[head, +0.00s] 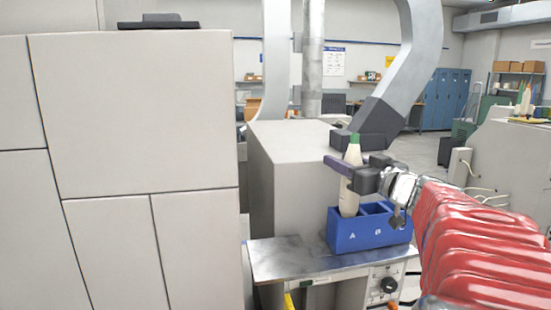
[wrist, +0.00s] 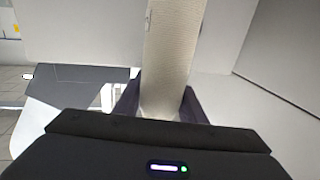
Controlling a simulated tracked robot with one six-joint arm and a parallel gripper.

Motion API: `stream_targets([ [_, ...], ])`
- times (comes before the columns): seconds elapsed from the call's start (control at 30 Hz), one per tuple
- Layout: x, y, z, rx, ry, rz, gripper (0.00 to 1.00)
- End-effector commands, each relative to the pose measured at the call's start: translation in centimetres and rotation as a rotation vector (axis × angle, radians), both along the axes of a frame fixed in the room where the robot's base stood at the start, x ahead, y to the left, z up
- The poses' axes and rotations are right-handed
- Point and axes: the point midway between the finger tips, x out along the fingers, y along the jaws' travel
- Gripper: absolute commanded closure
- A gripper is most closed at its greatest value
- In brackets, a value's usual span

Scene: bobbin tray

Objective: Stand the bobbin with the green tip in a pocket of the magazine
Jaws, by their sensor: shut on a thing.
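The bobbin (head: 349,196) is cream with a green tip (head: 354,147) and stands roughly upright, leaning slightly. My gripper (head: 340,165) is shut on its upper part. The blue magazine (head: 345,243) sits on the metal bench, with pockets marked A and B. The bobbin's lower end is at pocket A, on the left; its bottom is hidden, and I cannot tell whether it rests on the pocket floor. Pocket B looks empty from here. In the wrist view the bobbin (wrist: 172,55) runs between my two dark fingers; its green tip is not visible there.
The metal bench top (head: 290,262) is bare left of the magazine. A grey machine housing (head: 290,170) stands close behind it, with a large duct above. Tall pale cabinets (head: 135,110) fill the left. More bobbins (head: 524,100) stand on a surface at the far right.

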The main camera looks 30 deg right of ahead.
Motion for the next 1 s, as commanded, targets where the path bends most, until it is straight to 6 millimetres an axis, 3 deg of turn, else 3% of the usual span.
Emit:
stream_targets([
  [1.0, 0.0, 0.0, -2.1, -0.001, 0.0, 0.0, 0.92],
])
